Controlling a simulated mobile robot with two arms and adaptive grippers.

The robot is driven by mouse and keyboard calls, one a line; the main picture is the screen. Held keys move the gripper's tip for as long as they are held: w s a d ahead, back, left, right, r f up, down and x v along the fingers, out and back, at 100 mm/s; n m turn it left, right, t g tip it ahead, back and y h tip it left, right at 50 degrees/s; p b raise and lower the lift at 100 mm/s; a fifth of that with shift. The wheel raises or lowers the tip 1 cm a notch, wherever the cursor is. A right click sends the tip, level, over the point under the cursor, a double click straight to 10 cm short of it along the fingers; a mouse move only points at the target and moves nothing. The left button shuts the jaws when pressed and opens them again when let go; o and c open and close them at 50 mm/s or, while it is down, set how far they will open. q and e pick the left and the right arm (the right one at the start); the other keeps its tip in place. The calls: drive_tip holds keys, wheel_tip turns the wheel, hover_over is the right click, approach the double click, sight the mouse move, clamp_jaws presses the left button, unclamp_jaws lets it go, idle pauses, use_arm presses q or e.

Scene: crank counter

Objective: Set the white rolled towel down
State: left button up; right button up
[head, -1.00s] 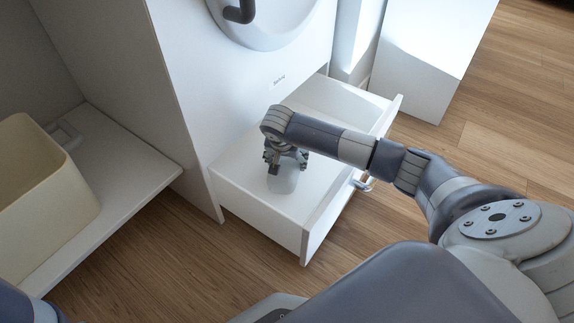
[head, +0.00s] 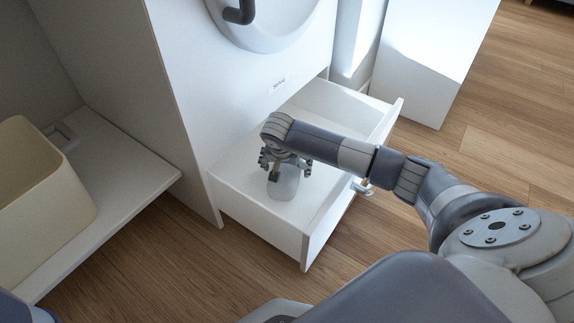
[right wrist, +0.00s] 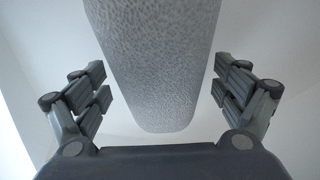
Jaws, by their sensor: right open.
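The white rolled towel (head: 283,186) stands upright in the open white drawer (head: 255,221), under my right gripper (head: 284,170). In the right wrist view the towel (right wrist: 155,60) is a speckled pale roll between the spread fingers of my right gripper (right wrist: 160,90). A gap shows between the towel and the fingers on each side. The right gripper is open, with its fingers around the towel's upper part. My left gripper is not in view.
The drawer front with its metal handle (head: 361,187) faces right. A white cabinet panel (head: 240,90) rises behind the drawer. A cream bin (head: 45,195) sits on a white shelf (head: 125,190) at left. Wood floor is clear at the front.

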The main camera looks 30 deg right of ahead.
drive_tip(key=p+v, duration=0.9)
drive_tip(key=v, duration=0.2)
drive_tip(key=shift+r, duration=0.45)
drive_tip(key=shift+s+a+r, duration=0.1)
drive_tip(key=shift+r, duration=0.05)
